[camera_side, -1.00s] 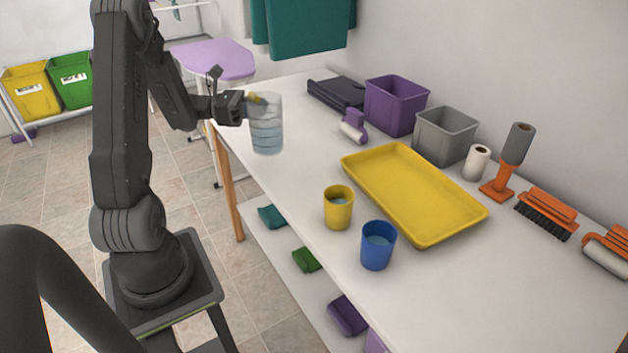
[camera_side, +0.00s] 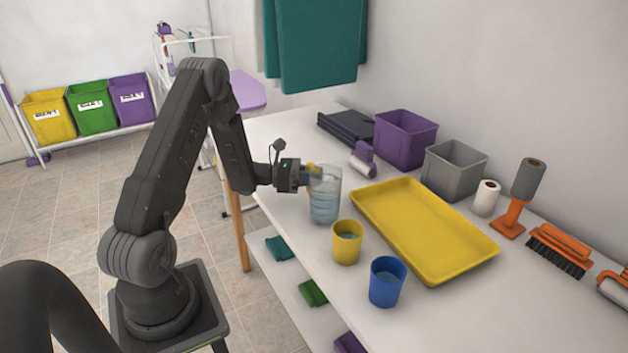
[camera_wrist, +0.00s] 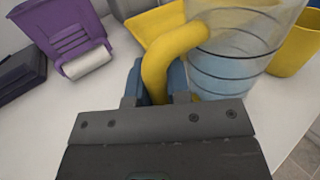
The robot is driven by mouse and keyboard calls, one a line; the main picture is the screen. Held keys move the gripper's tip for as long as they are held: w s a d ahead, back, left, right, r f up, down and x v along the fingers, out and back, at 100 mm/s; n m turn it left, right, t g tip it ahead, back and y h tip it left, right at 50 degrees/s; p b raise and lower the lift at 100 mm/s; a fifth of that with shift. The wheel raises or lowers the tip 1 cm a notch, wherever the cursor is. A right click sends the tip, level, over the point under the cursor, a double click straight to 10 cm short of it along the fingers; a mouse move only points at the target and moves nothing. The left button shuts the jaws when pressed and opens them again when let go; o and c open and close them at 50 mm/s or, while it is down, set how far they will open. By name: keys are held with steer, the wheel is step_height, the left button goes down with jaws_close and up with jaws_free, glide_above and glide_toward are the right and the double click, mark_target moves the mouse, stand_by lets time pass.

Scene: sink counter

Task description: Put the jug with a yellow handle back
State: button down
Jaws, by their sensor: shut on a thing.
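The clear jug (camera_side: 325,200) with bluish water and dark ring lines is upright at the near left part of the counter, just behind the yellow cup. I cannot tell if its base touches the counter. Its yellow handle (camera_side: 312,169) faces my gripper (camera_side: 306,176). In the wrist view, the fingers of my gripper (camera_wrist: 158,85) are shut around the yellow handle (camera_wrist: 168,55), and the jug (camera_wrist: 240,45) stands to the right of it.
A yellow cup (camera_side: 347,243) and a blue cup (camera_side: 386,283), both with water, stand close in front. A yellow tray (camera_side: 478,258) lies to the right. Purple (camera_side: 405,140) and grey (camera_side: 453,172) bins stand behind. Counter left of the jug is clear.

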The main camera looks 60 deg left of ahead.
steer(key=shift+f, duration=0.6)
steer(key=shift+f, duration=0.15)
steer(key=c, duration=1.1)
jaws_free()
steer(key=v, duration=1.2)
